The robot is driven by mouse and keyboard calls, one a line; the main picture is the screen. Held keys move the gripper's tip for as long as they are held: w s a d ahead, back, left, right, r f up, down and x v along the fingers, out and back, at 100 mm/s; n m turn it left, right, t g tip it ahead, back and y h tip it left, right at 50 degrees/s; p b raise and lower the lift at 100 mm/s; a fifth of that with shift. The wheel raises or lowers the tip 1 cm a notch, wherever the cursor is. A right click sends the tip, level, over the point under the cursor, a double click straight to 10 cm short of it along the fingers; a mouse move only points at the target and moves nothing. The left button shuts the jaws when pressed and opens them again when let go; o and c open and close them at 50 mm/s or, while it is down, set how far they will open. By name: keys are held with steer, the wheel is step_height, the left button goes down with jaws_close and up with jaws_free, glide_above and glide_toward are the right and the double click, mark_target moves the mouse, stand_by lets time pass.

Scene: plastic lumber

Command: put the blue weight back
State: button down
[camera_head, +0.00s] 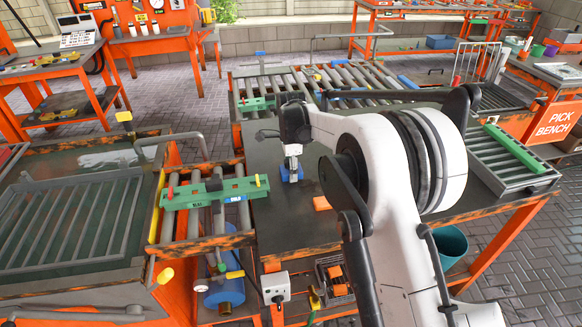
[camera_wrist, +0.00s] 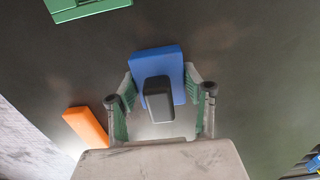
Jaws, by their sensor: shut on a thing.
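The blue weight (camera_head: 291,174) is at my gripper (camera_head: 292,160) over the dark tabletop in the head view. In the wrist view the weight is a blue block (camera_wrist: 154,60) with a dark grey, knob-like part (camera_wrist: 158,99) towards the camera. My gripper's fingers (camera_wrist: 161,88) flank it on both sides, and the gripper is shut on it. I cannot tell whether its underside touches the tabletop.
An orange block (camera_head: 322,203) lies close by on the tabletop (camera_head: 280,232); it also shows in the wrist view (camera_wrist: 86,130). A green bar fixture (camera_head: 215,192) spans rollers at the left. A roller conveyor lies behind. The tabletop left of the orange block is clear.

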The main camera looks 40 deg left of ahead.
steer(key=shift+f, duration=0.15)
steer(key=c, duration=0.9)
jaws_free()
steer(key=shift+c, duration=0.2)
steer(key=shift+r, duration=0.2)
step_height(320, 180, up, 12)
